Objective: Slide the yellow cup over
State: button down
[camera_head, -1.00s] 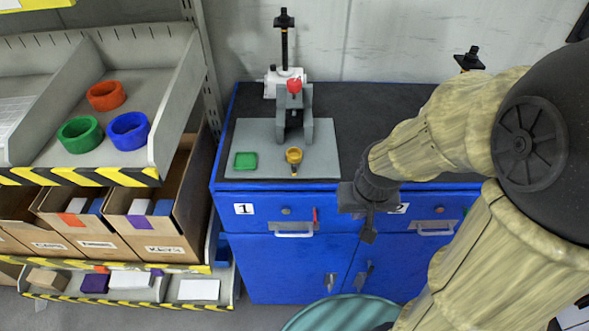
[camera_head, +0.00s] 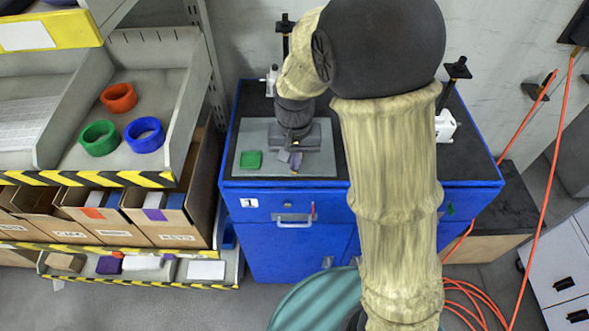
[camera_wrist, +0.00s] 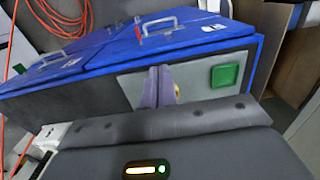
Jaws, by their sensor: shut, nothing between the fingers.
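My gripper (camera_head: 291,158) is over the grey plate on the blue cabinet, its fingers together with nothing between them. The fingers also show in the wrist view (camera_wrist: 161,84), pointing at the plate. The yellow cup is hidden behind my gripper in the head view. In the wrist view only a yellow sliver of the cup (camera_wrist: 177,90) shows, just right of the fingers. I cannot tell whether they touch it. The grey plate (camera_head: 255,135) carries a green square (camera_head: 251,159) at its left; the square also shows in the wrist view (camera_wrist: 225,76).
A screw jack (camera_head: 285,25) stands behind the plate, partly covered by my arm. Another jack (camera_head: 457,68) stands at the right. A shelf (camera_head: 182,110) with orange, green and blue rings is at the left. The blue cabinet (camera_head: 262,236) has drawer handles in front.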

notch_tip(320, 180, down, 10)
jog(key=shift+f+p, duration=0.1)
jog(key=shift+p, duration=1.1)
jog(key=w+p, duration=0.1)
jog(key=w, duration=0.1)
jog(key=shift+w+r+p, duration=0.3)
jog(key=shift+w+p, duration=0.05)
jog(key=shift+w+d+f, duration=0.1)
jog(key=shift+w+f, duration=0.1)
jog(key=shift+w, duration=0.45)
jog(key=shift+w, duration=0.1)
